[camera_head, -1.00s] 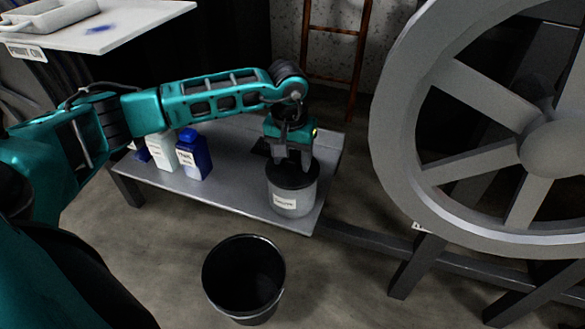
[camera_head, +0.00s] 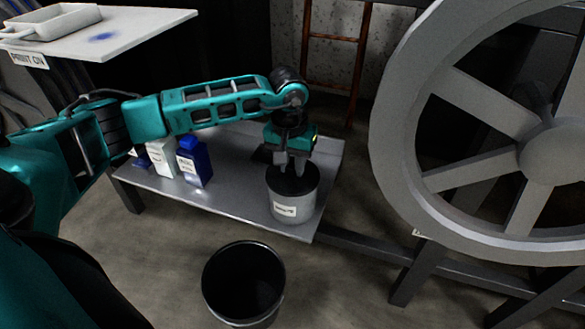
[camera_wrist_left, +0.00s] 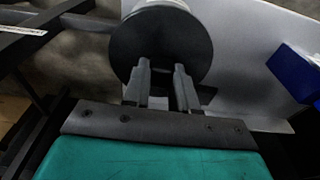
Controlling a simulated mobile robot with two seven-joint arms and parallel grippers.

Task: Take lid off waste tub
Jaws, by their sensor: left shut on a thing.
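The waste tub (camera_head: 292,207) is a grey round tub with a white label, upright near the right end of the low metal bench. Its dark round lid (camera_head: 291,181) is at the tub's top, and it also shows as a dark disc in the left wrist view (camera_wrist_left: 160,40). My left gripper (camera_head: 291,168) points down over the tub and is shut on the lid, near its middle. I cannot tell whether there is a gap between lid and rim. The fingers also show over the disc in the left wrist view (camera_wrist_left: 162,80). My right gripper is not in view.
A blue bottle (camera_head: 194,165) and a white bottle (camera_head: 162,158) stand on the bench (camera_head: 235,195) left of the tub. A black bucket (camera_head: 243,283) stands on the floor in front. A large grey wheel (camera_head: 400,130) is close on the right. A white table (camera_head: 130,30) is at back left.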

